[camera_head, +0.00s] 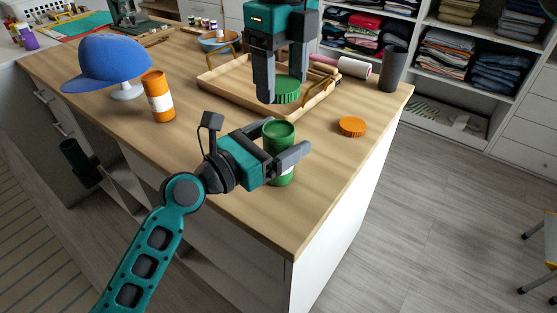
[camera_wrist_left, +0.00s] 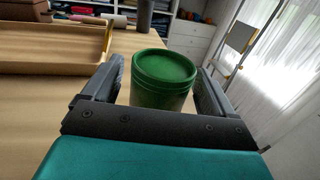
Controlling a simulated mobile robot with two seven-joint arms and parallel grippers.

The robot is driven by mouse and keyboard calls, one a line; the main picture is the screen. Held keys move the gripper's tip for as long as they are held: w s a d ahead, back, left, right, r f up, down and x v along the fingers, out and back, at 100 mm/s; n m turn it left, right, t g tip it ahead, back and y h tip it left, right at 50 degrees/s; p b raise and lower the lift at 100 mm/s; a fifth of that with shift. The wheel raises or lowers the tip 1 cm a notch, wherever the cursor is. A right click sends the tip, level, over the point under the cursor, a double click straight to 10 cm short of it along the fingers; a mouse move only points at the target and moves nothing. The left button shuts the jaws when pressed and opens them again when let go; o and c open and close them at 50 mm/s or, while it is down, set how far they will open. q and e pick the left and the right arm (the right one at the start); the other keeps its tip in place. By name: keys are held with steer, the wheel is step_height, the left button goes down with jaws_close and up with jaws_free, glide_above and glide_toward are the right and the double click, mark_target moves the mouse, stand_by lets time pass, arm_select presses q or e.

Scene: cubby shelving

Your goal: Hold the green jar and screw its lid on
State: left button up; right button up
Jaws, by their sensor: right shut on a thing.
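The green jar (camera_head: 281,139) stands upright near the front corner of the wooden worktop, with no lid on it. It also shows in the left wrist view (camera_wrist_left: 162,82). My left gripper (camera_head: 282,143) has its fingers on either side of the jar. In the left wrist view a gap shows between the jar and the left finger, so it looks open around the jar. My right gripper (camera_head: 276,88) points down and is shut on the ribbed green lid (camera_head: 288,90). It holds the lid above the jar and a little behind it, apart from it.
An orange lid (camera_head: 352,126) lies right of the jar. An orange-and-white jar (camera_head: 158,97) and a blue cap on a stand (camera_head: 108,64) are at the left. A wooden tray (camera_head: 222,88) lies behind, with a dark cup (camera_head: 393,70) at the right edge.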

arm_select(q)
steer(key=c, duration=1.4)
steer(key=shift+c, duration=0.2)
arm_select(e)
steer(key=shift+f, duration=2.45)
steer(key=shift+f, duration=0.9)
steer(key=shift+f, duration=0.55)
